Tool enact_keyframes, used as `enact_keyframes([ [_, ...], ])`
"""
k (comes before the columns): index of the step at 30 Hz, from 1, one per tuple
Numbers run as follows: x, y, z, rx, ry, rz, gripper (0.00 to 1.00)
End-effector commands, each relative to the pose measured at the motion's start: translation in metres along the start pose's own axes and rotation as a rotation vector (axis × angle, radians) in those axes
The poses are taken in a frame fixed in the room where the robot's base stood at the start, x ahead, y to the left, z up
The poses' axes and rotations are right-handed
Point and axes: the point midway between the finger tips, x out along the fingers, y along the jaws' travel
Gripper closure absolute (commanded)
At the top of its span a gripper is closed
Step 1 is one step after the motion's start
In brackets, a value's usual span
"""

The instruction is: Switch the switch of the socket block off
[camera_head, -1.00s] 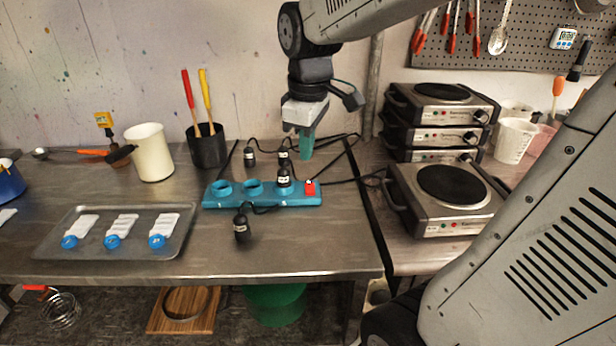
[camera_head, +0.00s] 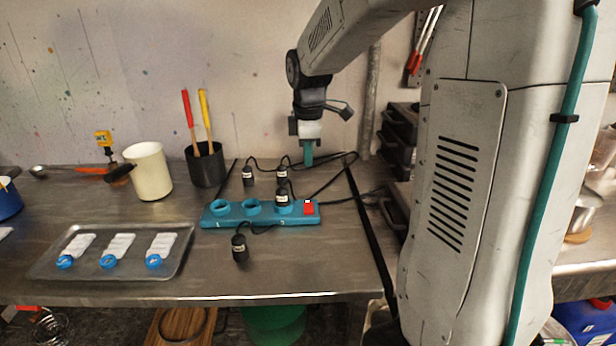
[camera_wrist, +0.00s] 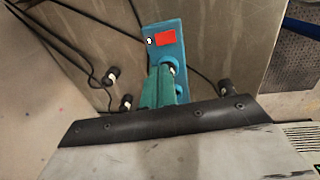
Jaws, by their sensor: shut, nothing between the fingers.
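The teal socket block (camera_head: 235,214) lies on the steel table, with a row of round sockets and a red switch (camera_head: 308,208) at its right end. One black plug (camera_head: 283,196) sits in the socket nearest the switch. My gripper (camera_head: 309,154) is shut and empty, pointing down above and behind the block's right end. In the wrist view my teal fingers (camera_wrist: 160,88) are together, and the block (camera_wrist: 168,28) with its red switch (camera_wrist: 166,39) shows beyond their tips. The fingers cover part of the block there. I see a gap between gripper and block in the head view.
Loose black plugs (camera_head: 239,248) with cables lie in front of and behind the block. A metal tray (camera_head: 60,268), a cream jug (camera_head: 149,171) and a dark pot (camera_head: 206,166) stand to the left. Hot plates at the right are mostly hidden by my arm.

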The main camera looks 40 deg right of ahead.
Motion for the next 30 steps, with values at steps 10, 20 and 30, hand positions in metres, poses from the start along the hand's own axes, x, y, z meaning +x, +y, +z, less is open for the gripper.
enact_keyframes([
  [10, 0.07, -0.001, 0.0, 0.0, -0.001, -0.005, 1.0],
  [20, 0.122, -0.001, 0.0, 0.0, -0.001, -0.002, 1.0],
  [30, 0.131, 0.0, 0.0, 0.001, 0.0, 0.0, 1.0],
])
